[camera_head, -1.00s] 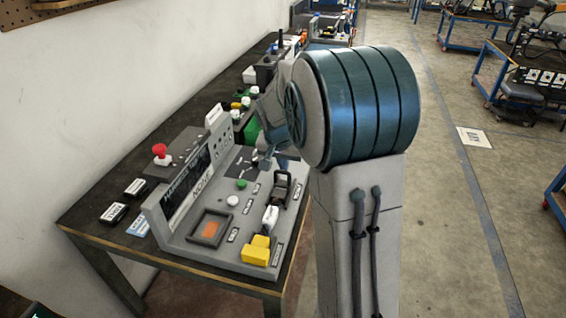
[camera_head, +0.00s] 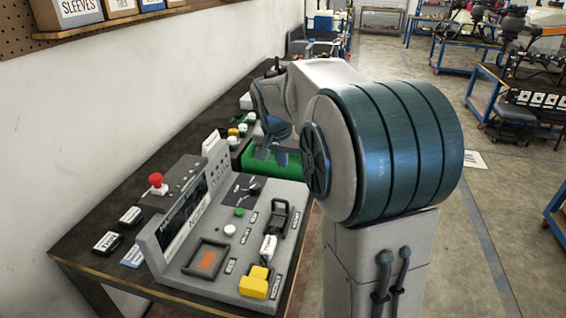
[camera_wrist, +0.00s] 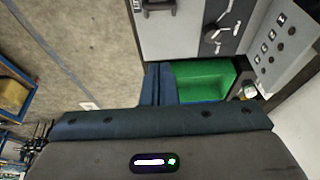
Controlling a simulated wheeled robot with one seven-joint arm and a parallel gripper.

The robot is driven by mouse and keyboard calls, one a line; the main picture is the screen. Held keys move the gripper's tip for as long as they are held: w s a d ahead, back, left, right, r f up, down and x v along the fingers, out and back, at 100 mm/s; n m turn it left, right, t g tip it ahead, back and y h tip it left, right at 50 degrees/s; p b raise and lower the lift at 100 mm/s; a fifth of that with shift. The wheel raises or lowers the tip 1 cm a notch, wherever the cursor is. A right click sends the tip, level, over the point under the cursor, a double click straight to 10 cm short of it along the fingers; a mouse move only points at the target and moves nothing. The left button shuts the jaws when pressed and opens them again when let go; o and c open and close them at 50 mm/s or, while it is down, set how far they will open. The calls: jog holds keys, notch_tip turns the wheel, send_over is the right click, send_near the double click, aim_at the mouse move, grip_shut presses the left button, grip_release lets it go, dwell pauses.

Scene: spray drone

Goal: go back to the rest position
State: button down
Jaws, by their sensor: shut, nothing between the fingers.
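My gripper (camera_head: 271,154) is shut and empty. In the head view it points down from my folded arm, above and beyond the far end of the grey control panel (camera_head: 205,288), in front of a green bin (camera_head: 287,170). In the wrist view the closed fingers (camera_wrist: 158,84) show against the floor and the edge of the green bin (camera_wrist: 205,80). The panel also shows in the wrist view (camera_wrist: 180,35). My upper arm hides part of the area right of the bench.
The dark bench (camera_head: 110,210) runs along the white wall at left. A red button box (camera_head: 157,183) and small labelled boxes (camera_head: 131,215) stand by the panel. A shelf with bins (camera_head: 80,12) hangs on the wall. Blue-framed tables stand at right, with open floor between.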

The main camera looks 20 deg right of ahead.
dwell(0.3)
jog(key=s+a+f+n, duration=0.1)
jog(key=s+a+n, duration=0.1)
jog(key=s, duration=0.6)
jog(key=s+a+f+n+y, duration=0.1)
jog(key=s+a+f+n, duration=0.1)
jog(key=s, duration=0.7)
jog(key=s+a+f+n+y, duration=0.1)
jog(key=s+a+f+n, duration=0.1)
jog(key=s, duration=0.6)
jog(key=shift+s+a+f+n, duration=0.3)
jog(key=shift+a+n, duration=0.1)
jog(key=shift+a, duration=0.1)
